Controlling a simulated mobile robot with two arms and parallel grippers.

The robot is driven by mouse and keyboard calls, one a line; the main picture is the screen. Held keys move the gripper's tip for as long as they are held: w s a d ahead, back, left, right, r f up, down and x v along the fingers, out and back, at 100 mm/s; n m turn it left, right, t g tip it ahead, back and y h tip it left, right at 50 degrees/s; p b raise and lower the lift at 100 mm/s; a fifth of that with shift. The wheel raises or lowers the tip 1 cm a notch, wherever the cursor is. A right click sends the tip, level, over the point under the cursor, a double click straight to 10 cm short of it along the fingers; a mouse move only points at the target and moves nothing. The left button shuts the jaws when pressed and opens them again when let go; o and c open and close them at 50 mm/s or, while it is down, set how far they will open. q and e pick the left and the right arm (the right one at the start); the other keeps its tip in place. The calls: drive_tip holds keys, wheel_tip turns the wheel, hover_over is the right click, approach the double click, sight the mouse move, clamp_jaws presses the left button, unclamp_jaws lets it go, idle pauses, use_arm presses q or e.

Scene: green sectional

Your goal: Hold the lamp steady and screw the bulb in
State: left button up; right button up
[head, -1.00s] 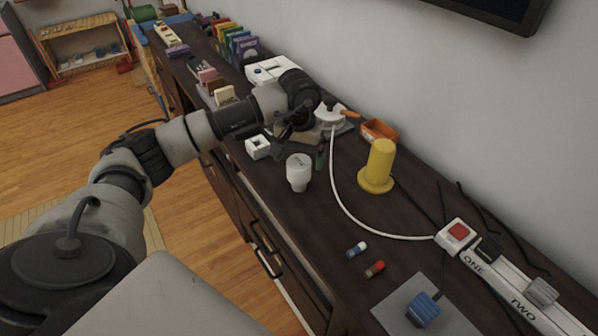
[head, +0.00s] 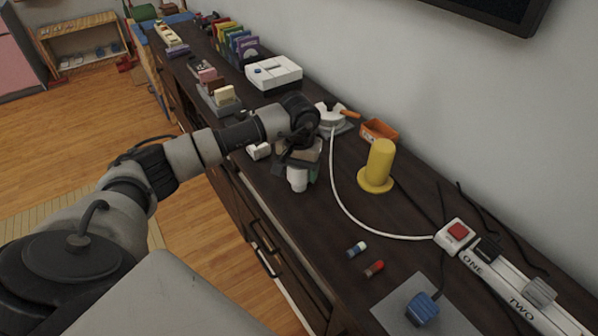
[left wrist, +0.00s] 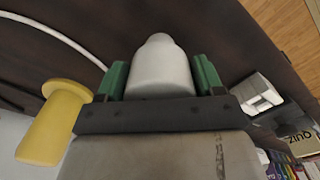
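The white bulb (head: 298,180) stands on the dark cabinet top near its front edge. My left gripper (head: 297,160) is around its upper part, coming from above. In the left wrist view, the bulb (left wrist: 160,72) lies between the two green finger pads (left wrist: 160,78). The pads stand wide, one on each side, and the bulb looks unclamped; contact is hard to judge. A white round fitting (head: 328,117), apparently the lamp, sits behind the gripper, partly hidden by it. A white cord runs from it. My right gripper is not in view.
A yellow peg on a round base (head: 379,165) stands right of the bulb, also in the left wrist view (left wrist: 52,125). An orange bin (head: 379,131) is behind it. A power strip (head: 520,290) and two small cylinders lie to the right. A small white block (head: 258,151) is left of the gripper.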

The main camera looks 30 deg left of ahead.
use_arm(q)
drive_tip(key=c, duration=0.5)
drive_tip(key=shift+o, duration=0.2)
drive_tip(key=shift+r, duration=0.5)
drive_tip(key=r, duration=0.2)
drive_tip(key=d+r, duration=0.1)
drive_tip(key=shift+r, duration=0.35)
drive_tip(key=d+r, duration=0.6)
drive_tip(key=d, duration=0.4)
drive_tip(key=shift+s+d+r+b, duration=0.2)
drive_tip(key=shift+s+d+b, duration=0.15)
drive_tip(key=shift+b, duration=0.1)
